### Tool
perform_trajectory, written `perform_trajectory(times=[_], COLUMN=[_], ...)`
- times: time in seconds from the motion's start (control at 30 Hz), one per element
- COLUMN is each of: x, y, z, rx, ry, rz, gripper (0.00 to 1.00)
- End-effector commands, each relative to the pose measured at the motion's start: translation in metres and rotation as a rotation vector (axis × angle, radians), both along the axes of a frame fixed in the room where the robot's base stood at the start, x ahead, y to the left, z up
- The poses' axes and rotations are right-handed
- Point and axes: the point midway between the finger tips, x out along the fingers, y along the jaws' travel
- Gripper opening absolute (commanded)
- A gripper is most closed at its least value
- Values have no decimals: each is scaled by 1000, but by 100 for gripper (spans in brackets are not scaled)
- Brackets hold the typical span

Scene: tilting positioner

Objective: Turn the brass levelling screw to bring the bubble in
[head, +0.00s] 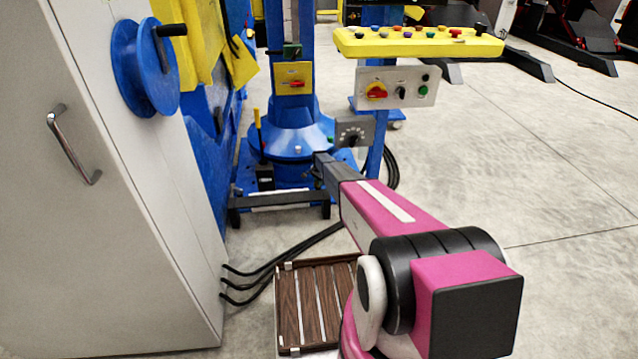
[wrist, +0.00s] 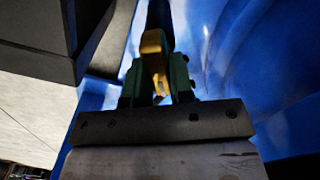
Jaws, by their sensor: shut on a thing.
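In the wrist view, the brass screw (wrist: 154,48) stands between the two green fingers of my gripper (wrist: 157,78). My gripper is shut on it. A dark part rises behind the screw, and a blue surface lies behind and to the right. In the head view, my magenta arm reaches toward the blue positioner's round base (head: 297,140). There the screw cannot be made out, and the fingers are too small or hidden to tell. I cannot see a bubble or its level vial in either view.
A grey cabinet (head: 85,200) with a blue handwheel (head: 143,67) stands at the left. A yellow button panel (head: 418,42) and a grey switch box (head: 398,87) are beyond my arm. Black cables and a slatted wooden piece (head: 312,305) lie low in front.

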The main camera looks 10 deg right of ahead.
Motion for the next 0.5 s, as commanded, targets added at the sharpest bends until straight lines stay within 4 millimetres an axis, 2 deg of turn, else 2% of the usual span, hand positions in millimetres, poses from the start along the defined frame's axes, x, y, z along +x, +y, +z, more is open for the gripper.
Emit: perform_trajectory(times=[0.5], x=[2], y=[2], z=[1], rx=[0], ry=[1], rz=[415], gripper=[0])
